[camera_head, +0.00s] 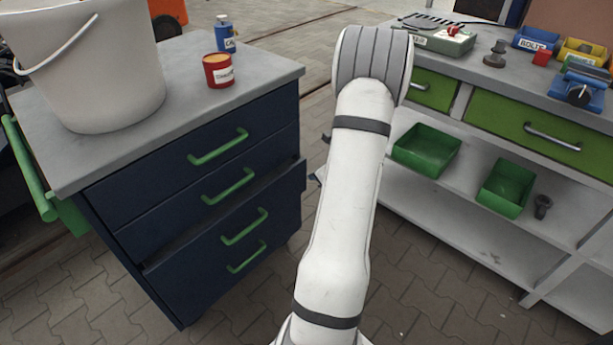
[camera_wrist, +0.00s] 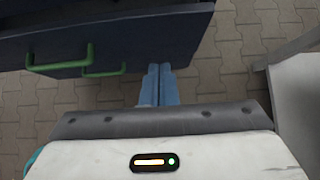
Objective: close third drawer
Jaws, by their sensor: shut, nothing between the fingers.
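The dark blue cabinet (camera_head: 190,210) has drawers with green handles. The third drawer (camera_head: 190,262) stands out a little, with a dark gap above its front; its handle (camera_head: 244,227) is in plain view. In the wrist view a dark drawer front with two green handles (camera_wrist: 60,60) fills the upper left. My gripper (camera_wrist: 158,70) is shut and empty, its blue fingers side by side at the lower edge of that front, near its right end. I cannot tell whether they touch it. In the head view my arm hides most of the gripper.
A white bucket (camera_head: 85,65), a red tin (camera_head: 218,70) and a blue bottle (camera_head: 225,34) stand on the cabinet. At the right is a workbench (camera_head: 480,95) with green drawers and green bins (camera_head: 427,150) on its shelf. Paved floor lies between.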

